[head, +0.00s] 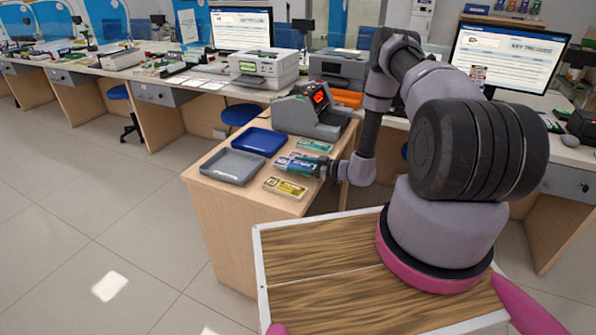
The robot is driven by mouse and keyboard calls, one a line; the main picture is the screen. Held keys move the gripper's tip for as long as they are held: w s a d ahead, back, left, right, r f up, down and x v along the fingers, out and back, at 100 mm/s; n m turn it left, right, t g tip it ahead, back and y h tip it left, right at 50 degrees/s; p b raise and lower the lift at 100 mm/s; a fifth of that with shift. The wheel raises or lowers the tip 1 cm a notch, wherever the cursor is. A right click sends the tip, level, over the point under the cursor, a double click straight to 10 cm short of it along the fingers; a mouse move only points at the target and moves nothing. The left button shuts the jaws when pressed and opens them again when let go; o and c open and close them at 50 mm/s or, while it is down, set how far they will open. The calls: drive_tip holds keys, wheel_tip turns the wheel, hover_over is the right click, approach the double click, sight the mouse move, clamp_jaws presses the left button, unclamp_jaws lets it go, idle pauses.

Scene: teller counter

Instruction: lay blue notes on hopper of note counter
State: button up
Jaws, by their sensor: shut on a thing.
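The blue notes (287,163) are a flat light-blue bundle on the near wooden counter, between a green bundle and a yellow bundle. My gripper (306,167) reaches in from the right and is shut on the right part of the blue notes. Its fingers are small in this view and partly hide the bundle. I cannot tell whether the bundle is lifted off the counter. The note counter (296,118) is a grey machine with a red lit display, standing behind the bundles. Its hopper is too small to make out clearly.
Green notes (314,145) lie just behind and yellow notes (285,187) just in front of the blue ones. A grey tray (231,177) and a blue tray (257,141) lie to the left. The counter (222,212) ends near the trays. A printer (263,68) stands behind.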

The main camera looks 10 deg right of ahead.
drive_tip(key=r, duration=0.7)
drive_tip(key=shift+w+r, duration=0.25)
drive_tip(key=shift+r, duration=0.1)
drive_tip(key=w+d+r+m+t+h, duration=0.3)
drive_tip(key=d+r+m+t+h, duration=0.4)
drive_tip(key=d+r+m+h, duration=0.5)
drive_tip(key=n+g+y, duration=0.7)
drive_tip(key=n+y, duration=0.5)
hover_over(299, 165)
drive_tip(key=f, duration=1.2)
drive_tip(key=shift+w, duration=0.25)
drive_tip(key=shift+s+a+f, duration=0.1)
drive_tip(key=shift+s+f, duration=0.1)
drive_tip(key=shift+s, duration=0.05)
drive_tip(key=shift+f, duration=0.1)
wheel_tip(299, 165, down, 9)
drive_tip(key=shift+f, duration=0.2)
